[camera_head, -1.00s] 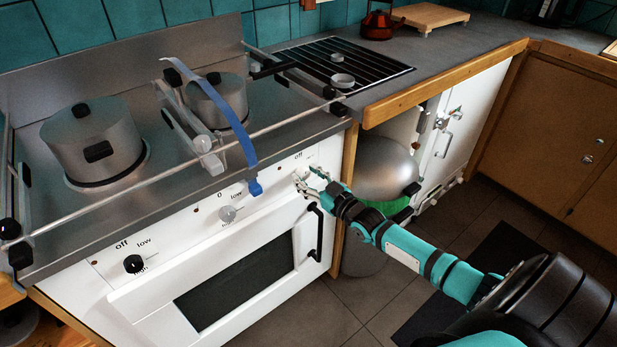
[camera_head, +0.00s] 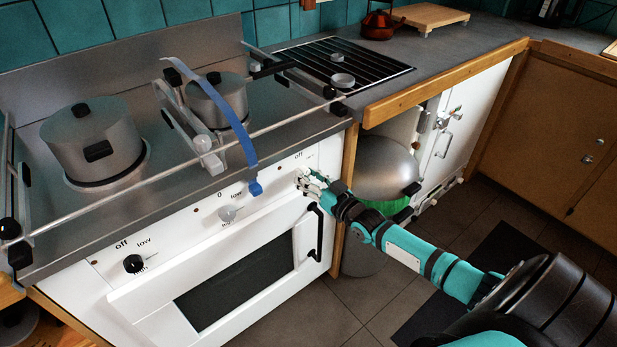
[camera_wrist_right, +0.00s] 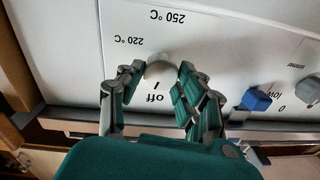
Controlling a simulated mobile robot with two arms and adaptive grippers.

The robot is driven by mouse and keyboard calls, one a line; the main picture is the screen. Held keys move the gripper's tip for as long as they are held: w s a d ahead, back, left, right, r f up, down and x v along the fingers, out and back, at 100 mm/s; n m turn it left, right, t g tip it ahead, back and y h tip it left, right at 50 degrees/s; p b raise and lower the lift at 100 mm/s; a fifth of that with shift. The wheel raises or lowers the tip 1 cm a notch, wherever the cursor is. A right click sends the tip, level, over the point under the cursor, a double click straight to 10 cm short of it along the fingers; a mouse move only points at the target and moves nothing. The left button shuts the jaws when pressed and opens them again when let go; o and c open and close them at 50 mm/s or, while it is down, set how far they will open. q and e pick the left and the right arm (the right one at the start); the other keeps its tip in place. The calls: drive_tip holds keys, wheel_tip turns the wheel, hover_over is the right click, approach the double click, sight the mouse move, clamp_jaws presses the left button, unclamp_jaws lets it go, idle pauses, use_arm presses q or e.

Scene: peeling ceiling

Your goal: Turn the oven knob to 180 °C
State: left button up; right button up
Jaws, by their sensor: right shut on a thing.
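The oven (camera_head: 190,265) has a white front with a knob at its right end. My right gripper (camera_head: 307,178) is at that knob, and its fingers hide much of it in the head view. In the right wrist view the round, pale oven knob (camera_wrist_right: 160,72) is between the two fingertips of my right gripper (camera_wrist_right: 158,78), which are shut on its sides. The view is upside down: "off" is printed just below the knob, "220 °C" and "250 °C" above it. A short dark mark shows near "off". The 180 °C mark is not visible. My left gripper is not in view.
A black knob (camera_head: 134,263) and a grey knob (camera_head: 227,213) sit further left on the panel. A blue strip (camera_head: 239,130) hangs over the stove front near my gripper. The oven handle (camera_head: 316,232) is just below it. Pots (camera_head: 92,140) stand on the stove.

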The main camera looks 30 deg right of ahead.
drive_tip(key=shift+f+m+b, duration=0.1)
drive_tip(key=shift+m+b, duration=0.45)
drive_tip(key=shift+m, duration=3.65)
drive_tip(key=o, duration=1.1)
drive_tip(key=shift+o, duration=0.2)
drive_tip(key=s+d, duration=0.1)
drive_tip(key=s, duration=1.1)
drive_tip(key=shift+d+f, duration=0.15)
drive_tip(key=shift+f, duration=0.05)
